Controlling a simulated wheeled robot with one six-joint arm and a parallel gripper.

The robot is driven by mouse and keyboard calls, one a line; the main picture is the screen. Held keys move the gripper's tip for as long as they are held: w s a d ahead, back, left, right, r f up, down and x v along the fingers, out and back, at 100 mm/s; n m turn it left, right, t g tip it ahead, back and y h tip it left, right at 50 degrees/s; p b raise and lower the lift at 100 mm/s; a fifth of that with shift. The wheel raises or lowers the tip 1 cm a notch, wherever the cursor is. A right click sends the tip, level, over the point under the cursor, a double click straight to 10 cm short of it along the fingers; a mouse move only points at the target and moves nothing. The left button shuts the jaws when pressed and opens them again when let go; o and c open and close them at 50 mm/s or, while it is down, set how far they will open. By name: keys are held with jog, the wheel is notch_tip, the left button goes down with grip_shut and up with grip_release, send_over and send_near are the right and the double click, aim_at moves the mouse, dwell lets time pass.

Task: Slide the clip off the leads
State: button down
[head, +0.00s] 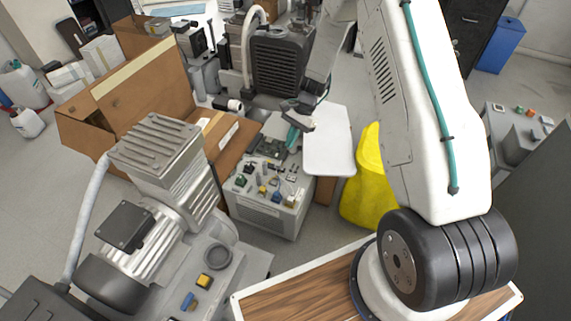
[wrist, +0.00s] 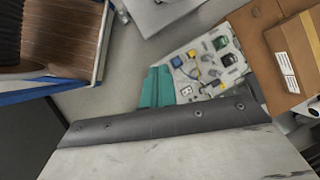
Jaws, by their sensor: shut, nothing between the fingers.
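My gripper (head: 293,136) has teal fingers and hangs above the back edge of a grey control box (head: 268,215). In the wrist view its teal fingertips (wrist: 157,87) are together with nothing between them, beside the same box's panel (wrist: 212,84). The panel carries several small coloured parts, among them a blue one (wrist: 176,62), a green one (wrist: 220,43) and a yellow one. I cannot make out which small part is the clip, or trace the leads, in either view.
A large grey compressor (head: 160,215) stands at the left, near an open cardboard box (head: 140,85). A dark compressor (head: 283,62) stands behind. Grey floor shows between.

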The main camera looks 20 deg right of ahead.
jog(key=w+d+f+m+t, duration=0.1)
jog(key=w+d+f+m, duration=0.2)
jog(key=f, duration=0.8)
jog(key=w+d+f+m+t, duration=0.1)
jog(key=w+f+m+t, duration=0.15)
jog(key=f+m, duration=0.6)
jog(key=m+t+h, duration=0.2)
jog(key=m, duration=0.1)
send_over(282, 168)
jog(key=s+d, duration=0.4)
notch_tip(282, 168, down, 4)
jog(key=shift+a+f, duration=0.1)
jog(key=x, duration=0.9)
jog(key=shift+a+f, duration=0.1)
jog(key=shift+f, duration=0.35)
